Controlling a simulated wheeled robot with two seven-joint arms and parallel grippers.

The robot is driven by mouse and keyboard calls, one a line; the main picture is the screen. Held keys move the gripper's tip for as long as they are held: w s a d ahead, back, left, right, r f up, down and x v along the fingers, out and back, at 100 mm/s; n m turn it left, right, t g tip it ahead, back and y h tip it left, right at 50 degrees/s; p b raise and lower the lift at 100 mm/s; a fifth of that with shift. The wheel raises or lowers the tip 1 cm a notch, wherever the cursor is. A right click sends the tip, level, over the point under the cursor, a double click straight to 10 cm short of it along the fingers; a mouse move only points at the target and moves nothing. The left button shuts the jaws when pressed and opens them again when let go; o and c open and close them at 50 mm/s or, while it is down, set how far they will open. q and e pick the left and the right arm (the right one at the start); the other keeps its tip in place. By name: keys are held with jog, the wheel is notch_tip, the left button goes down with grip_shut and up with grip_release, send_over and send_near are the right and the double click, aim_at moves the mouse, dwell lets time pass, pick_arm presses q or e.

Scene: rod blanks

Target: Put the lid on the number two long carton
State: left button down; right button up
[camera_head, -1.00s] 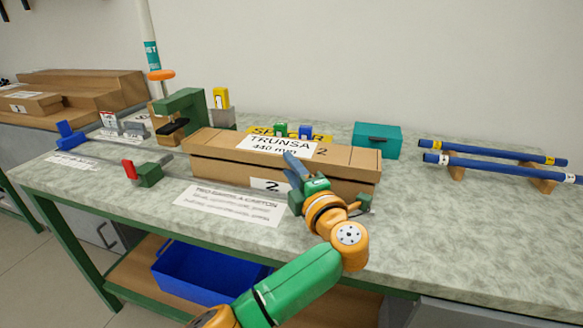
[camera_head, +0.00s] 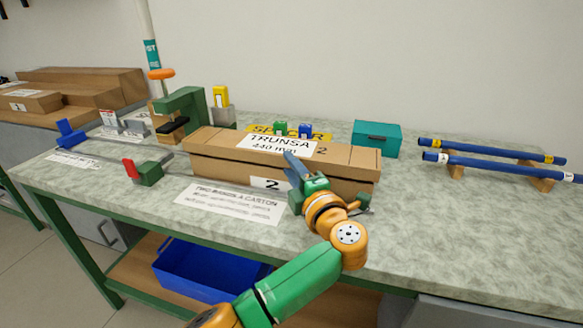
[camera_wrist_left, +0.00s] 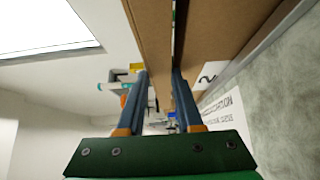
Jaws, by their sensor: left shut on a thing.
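The long carton (camera_head: 225,174) lies lengthwise on the bench, with a white label marked 2 on its front. Its cardboard lid (camera_head: 350,155), marked TRUNSA 440 mm and 2, lies over the top of it. My left gripper (camera_head: 292,168) is at the middle of the lid's front side, shut on the lid. In the left wrist view the lid (camera_wrist_left: 150,30) runs between the two fingers (camera_wrist_left: 157,95), and the carton (camera_wrist_left: 222,30) is beside it, with a narrow dark gap between them. The carton's inside is hidden. My right gripper is not in view.
A green press-like fixture (camera_head: 185,108) stands behind the carton's left end. A red and green stop (camera_head: 145,172) is at front left. A teal box (camera_head: 377,138) and blue rods (camera_head: 500,165) on wooden supports are at right. An instruction sheet (camera_head: 228,203) lies in front. The front right bench is clear.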

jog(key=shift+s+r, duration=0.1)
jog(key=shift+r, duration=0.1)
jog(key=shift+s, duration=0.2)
pick_arm(q)
jog(key=shift+s+f, duration=0.15)
jog(key=shift+f, duration=0.25)
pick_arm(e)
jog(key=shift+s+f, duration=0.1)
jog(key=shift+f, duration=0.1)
pick_arm(q)
jog(key=shift+s, duration=0.1)
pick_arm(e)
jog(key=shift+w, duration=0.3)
pick_arm(q)
jog(key=shift+f+b, duration=0.2)
jog(key=shift+b, duration=0.55)
jog(key=shift+r+n, duration=0.1)
jog(key=shift+n, duration=0.2)
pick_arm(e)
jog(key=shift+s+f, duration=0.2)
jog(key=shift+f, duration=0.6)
